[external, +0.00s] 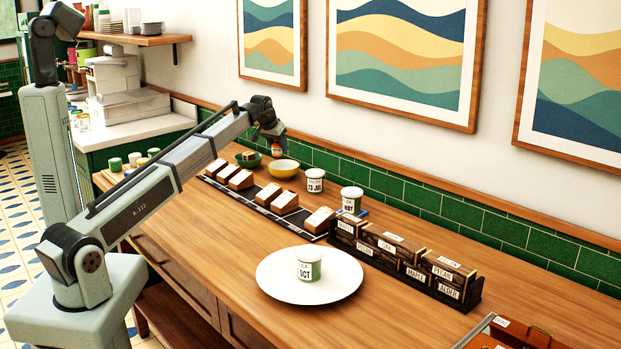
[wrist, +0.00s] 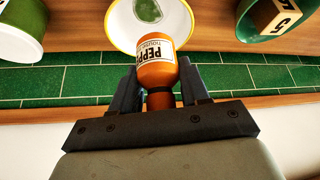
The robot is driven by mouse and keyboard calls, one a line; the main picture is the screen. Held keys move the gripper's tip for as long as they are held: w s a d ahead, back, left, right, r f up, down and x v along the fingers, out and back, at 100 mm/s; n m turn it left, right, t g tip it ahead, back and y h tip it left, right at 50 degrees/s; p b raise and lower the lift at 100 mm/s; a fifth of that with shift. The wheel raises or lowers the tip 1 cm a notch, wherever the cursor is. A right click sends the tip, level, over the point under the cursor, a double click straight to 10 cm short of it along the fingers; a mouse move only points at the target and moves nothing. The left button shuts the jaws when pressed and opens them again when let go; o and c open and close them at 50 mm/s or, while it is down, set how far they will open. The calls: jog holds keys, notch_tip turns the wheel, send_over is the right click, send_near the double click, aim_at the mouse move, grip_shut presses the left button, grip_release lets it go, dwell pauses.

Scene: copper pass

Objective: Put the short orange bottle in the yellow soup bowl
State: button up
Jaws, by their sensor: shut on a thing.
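The short orange bottle (external: 276,150) is held in my gripper (external: 271,134), at the far end of the counter. In the wrist view the orange bottle (wrist: 172,48) has a white label with dark lettering and sits between the two fingers of my gripper (wrist: 159,85). The yellow soup bowl (external: 284,169) stands on the counter near the wall, and the bottle appears just above it and slightly left. In the wrist view the bowl (wrist: 121,22) lies beyond the bottle, which hides part of it. I cannot tell the exact height gap.
A green bowl (external: 248,160) holding a small block stands left of the yellow bowl. A white tub (external: 315,180) stands to its right. Boxes on a dark strip (external: 240,181) lie in front. The green tiled wall (external: 330,164) is close behind.

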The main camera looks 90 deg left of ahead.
jog(key=shift+f, duration=3.35)
jog(key=shift+f, duration=0.45)
jog(key=o, duration=0.8)
jog(key=shift+r, duration=0.65)
jog(key=v, duration=1.1)
jog(key=shift+s+d+r, duration=0.1)
jog(key=shift+d+r, duration=0.15)
